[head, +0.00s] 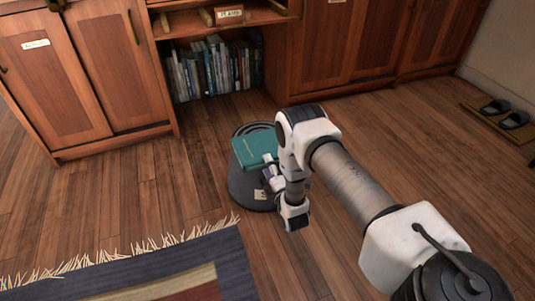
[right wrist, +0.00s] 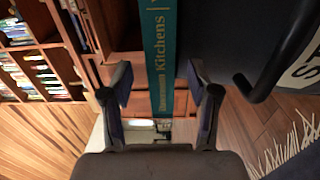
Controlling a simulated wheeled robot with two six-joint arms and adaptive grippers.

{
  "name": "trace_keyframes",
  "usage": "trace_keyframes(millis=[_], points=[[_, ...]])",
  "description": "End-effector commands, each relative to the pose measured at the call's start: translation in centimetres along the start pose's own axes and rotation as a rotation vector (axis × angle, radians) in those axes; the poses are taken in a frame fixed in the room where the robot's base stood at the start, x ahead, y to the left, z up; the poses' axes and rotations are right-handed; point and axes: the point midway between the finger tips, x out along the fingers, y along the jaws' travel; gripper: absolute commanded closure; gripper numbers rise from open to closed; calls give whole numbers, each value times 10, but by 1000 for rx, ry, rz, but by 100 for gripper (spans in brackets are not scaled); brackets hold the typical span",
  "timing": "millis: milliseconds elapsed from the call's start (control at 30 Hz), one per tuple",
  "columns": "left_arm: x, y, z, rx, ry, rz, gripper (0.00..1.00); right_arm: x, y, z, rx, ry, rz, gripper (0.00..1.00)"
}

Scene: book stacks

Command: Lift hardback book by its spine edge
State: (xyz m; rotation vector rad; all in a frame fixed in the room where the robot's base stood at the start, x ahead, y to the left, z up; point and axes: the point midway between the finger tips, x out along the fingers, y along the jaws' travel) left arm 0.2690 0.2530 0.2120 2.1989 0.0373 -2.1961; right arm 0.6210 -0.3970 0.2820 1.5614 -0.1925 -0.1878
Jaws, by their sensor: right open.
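The teal hardback book (head: 255,148) lies on top of a round dark grey stool (head: 239,188), in the middle of the head view. My right gripper (head: 271,172) is at the book's near edge, partly hidden by my own wrist and arm. In the right wrist view, the book's spine (right wrist: 159,50), lettered "Kitchens", runs between the two fingers of my right gripper (right wrist: 160,88). The fingers are open, with visible gaps on both sides of the spine. My left gripper is in neither view.
Wooden cabinets (head: 105,75) with a low shelf of books (head: 212,70) stand behind the stool. A fringed rug (head: 150,270) lies at the front left. Slippers on a mat (head: 495,108) are at the far right. Bare floor surrounds the stool.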

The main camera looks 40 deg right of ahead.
Motion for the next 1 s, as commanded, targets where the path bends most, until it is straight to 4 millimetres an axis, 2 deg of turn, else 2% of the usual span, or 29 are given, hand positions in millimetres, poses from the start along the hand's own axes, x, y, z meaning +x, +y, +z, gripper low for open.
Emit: trace_keyframes(millis=[33, 100, 333, 467, 500, 867, 1000], points=[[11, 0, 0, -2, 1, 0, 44, 9, -5, 0, 1, 0, 2, 40], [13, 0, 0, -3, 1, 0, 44, 16, -4, 0, 0, 1, 0, 40], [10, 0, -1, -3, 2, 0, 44, 18, 0, 0, 0, 0, -1, 40], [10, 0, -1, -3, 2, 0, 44, 19, 0, 0, 1, 0, 0, 86], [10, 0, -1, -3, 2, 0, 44, 19, 0, 0, 1, 0, 0, 100], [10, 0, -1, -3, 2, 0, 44, 19, 2, 0, 1, 0, 3, 100], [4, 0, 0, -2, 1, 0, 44, 19, 10, 0, 1, 0, 4, 100]])
